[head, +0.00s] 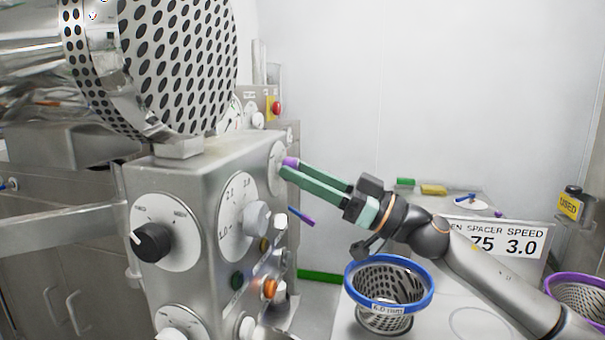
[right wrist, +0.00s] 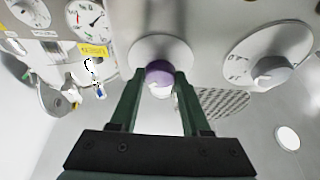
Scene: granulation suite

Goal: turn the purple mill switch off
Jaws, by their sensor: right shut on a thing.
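The purple mill switch (right wrist: 159,73) is a round purple knob on a pale disc (right wrist: 185,51) in the right wrist view. In the head view the purple knob (head: 291,162) shows at the tips of my right gripper, on the side face of the steel mill housing (head: 195,175). My right gripper (head: 288,168) has green fingers, one on each side of the knob, and is shut on it. The right wrist view shows the fingertips (right wrist: 158,80) flanking the knob. Part of the disc is hidden behind the fingers. My left gripper is not in view.
A black knob (head: 152,243) and a grey knob (head: 257,218) sit on other housing dials. A large perforated drum (head: 185,65) stands above. A blue-rimmed basket (head: 389,293) is on the bench below my right arm. A sign (head: 497,240) stands at the right.

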